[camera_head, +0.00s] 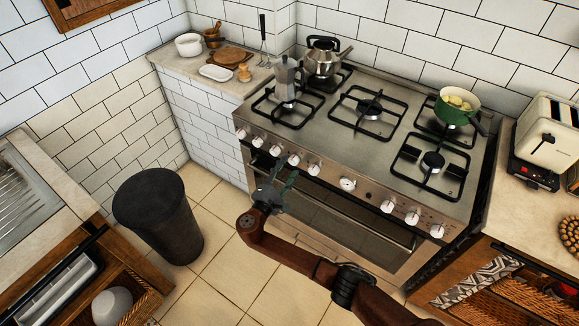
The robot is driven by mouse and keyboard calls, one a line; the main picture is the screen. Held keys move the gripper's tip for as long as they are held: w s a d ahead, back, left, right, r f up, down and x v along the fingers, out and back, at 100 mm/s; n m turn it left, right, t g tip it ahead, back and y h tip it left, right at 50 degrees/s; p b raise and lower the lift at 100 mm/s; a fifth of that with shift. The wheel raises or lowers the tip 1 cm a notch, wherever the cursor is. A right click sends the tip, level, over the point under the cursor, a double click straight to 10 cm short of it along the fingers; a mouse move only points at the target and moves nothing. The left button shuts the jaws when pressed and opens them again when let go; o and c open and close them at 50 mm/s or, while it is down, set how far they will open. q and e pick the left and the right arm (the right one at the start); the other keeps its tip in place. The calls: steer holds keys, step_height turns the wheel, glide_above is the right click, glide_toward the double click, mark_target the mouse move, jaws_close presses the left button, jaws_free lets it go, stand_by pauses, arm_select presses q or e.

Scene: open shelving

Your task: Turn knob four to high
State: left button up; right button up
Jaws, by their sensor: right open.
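The stove (300,122) has a row of white knobs along its front panel. Counting from the left, the fourth knob (294,159) sits in the left group. No number can be read on the knobs, so I cannot tell for sure which is knob four. Their settings are too small to read. My right gripper (280,181) is open and empty, in front of the oven door just below the left group of knobs. It appears apart from them. My left gripper is not in view.
A moka pot (287,79), a kettle (322,60) and a green pot (456,108) stand on the stove. A toaster (545,135) is on the right counter. A dark bin (160,215) stands on the floor to the left. Tiled floor (215,255) is clear between bin and oven.

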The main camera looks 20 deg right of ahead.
steer(key=shift+x, duration=1.05)
steer(key=c, duration=1.2)
